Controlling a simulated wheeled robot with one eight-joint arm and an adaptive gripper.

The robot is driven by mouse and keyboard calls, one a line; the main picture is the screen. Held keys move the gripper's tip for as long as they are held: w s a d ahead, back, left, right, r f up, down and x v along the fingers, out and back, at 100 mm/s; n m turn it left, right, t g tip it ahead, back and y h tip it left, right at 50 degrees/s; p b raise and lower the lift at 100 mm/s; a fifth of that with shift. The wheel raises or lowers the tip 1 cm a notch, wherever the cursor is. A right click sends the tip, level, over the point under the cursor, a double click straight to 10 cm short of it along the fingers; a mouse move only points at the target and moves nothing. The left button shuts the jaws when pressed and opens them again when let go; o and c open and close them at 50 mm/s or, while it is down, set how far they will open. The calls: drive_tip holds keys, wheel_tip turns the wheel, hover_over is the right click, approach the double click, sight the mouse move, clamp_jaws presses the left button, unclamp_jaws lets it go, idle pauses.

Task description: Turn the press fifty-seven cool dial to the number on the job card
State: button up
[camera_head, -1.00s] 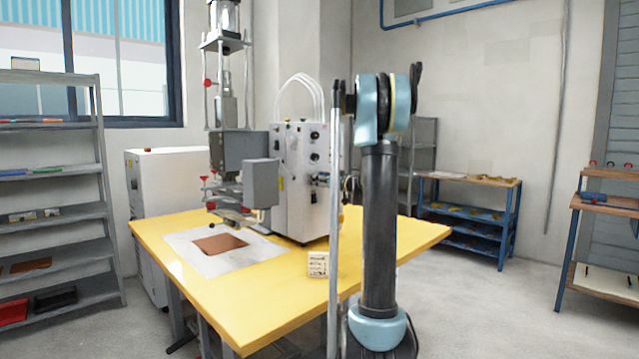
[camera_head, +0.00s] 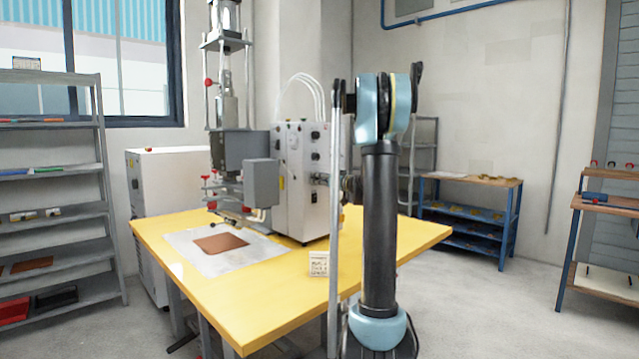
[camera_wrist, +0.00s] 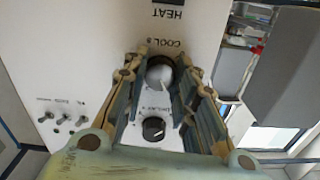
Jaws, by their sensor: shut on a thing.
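The cool dial (camera_wrist: 160,75) is a round grey knob on the white control panel, just below the upside-down COOL label in the wrist view. My gripper (camera_wrist: 161,66) is shut on it, with one finger on each side; the fingers hide its flanks. Its setting cannot be read. In the head view my gripper (camera_head: 322,179) is mostly hidden by my arm, at the front of the white press cabinet (camera_head: 294,185). The small job card (camera_head: 319,264) stands on the yellow table (camera_head: 270,306); its print is too small to read.
A black dial (camera_wrist: 153,128) with an upside-down label sits close to the cool dial, between my fingers' bases. Several toggle switches (camera_wrist: 65,119) are at the left of the panel.

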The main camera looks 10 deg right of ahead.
drive_tip(key=m, duration=1)
drive_tip(key=shift+w+d+r, duration=0.1)
drive_tip(key=shift+w+d, duration=0.15)
drive_tip(key=shift+d, duration=0.05)
drive_tip(key=shift+m, duration=0.4)
drive_tip(key=o, duration=1.1)
drive_tip(key=shift+d, duration=0.1)
drive_tip(key=shift+s, duration=0.15)
drive_tip(key=v, duration=1.1)
drive_tip(key=shift+s+d, duration=0.1)
drive_tip(key=shift+s, duration=0.2)
